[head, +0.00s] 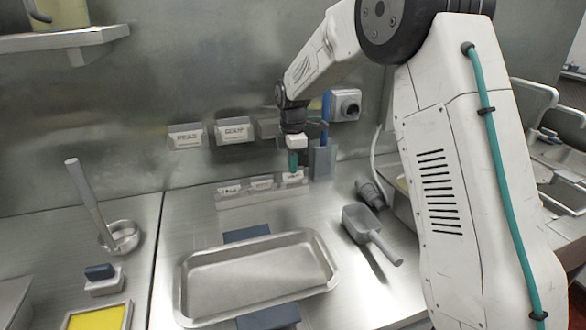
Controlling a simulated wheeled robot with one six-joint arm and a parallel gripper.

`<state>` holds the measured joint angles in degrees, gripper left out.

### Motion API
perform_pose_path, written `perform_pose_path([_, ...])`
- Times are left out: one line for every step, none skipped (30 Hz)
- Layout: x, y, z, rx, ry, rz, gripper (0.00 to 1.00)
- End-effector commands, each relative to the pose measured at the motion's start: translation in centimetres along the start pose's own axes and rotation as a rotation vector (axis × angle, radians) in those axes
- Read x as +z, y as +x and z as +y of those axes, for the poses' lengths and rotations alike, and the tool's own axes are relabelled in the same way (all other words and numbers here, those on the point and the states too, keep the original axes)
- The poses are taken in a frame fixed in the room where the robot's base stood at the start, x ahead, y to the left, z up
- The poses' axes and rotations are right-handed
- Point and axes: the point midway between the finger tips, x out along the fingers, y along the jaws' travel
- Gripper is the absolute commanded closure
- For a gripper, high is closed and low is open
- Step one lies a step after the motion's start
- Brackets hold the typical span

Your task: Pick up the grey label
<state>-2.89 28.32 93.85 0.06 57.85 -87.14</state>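Several small cards with printed text stand in a low metal rack (250,199) at the foot of the back wall. They are a left card (229,188), a middle card (262,183) and a right card (292,178). All look pale grey or white, so I cannot tell which is the grey label. My gripper (293,168) points down with its teal fingertips right at or just above the right card. The fingers are small and seen edge-on. Whether they touch or hold the card cannot be made out.
Wall holders hang above the rack, one reading PEAS (187,137) and one SOUP (234,131). A blue-grey holder (322,161) stands close right of my gripper. A metal tray (259,277) and a scoop (369,230) lie in front.

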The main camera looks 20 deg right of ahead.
Motion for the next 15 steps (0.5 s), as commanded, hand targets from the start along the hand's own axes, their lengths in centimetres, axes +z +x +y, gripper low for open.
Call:
perform_pose_path([0.0,-0.8,0.2,0.010,0.000,0.000,1.00])
perform_pose_path([0.0,-1.2,0.2,0.010,0.000,0.000,1.00])
perform_pose_path([0.0,-1.7,0.2,0.010,0.000,0.000,1.00])
perform_pose_path([0.0,-2.0,0.2,0.009,0.000,0.000,1.00])
perform_pose_path([0.0,-2.4,0.2,0.008,0.000,-0.001,1.00])
perform_pose_path([0.0,-3.0,0.2,0.008,0.000,-0.001,1.00])
perform_pose_path([0.0,-3.0,-0.6,0.005,0.000,-0.001,1.00])
perform_pose_path([0.0,-3.0,-1.2,0.004,0.000,-0.001,1.00])
perform_pose_path([0.0,-3.0,-2.1,0.003,0.000,-0.001,1.00])
perform_pose_path([0.0,-3.1,-2.8,0.004,0.000,-0.001,1.00])
perform_pose_path([0.0,-3.1,-3.5,0.004,-0.001,-0.001,1.00])
perform_pose_path([-0.1,-3.2,-4.6,0.003,-0.001,-0.001,1.00])
perform_pose_path([-0.1,-3.3,-5.4,0.003,-0.001,-0.001,1.00])
perform_pose_path([-0.1,-3.4,-6.3,0.003,-0.001,-0.001,1.00])
perform_pose_path([-0.1,-3.5,-7.4,0.003,-0.001,-0.001,1.00])
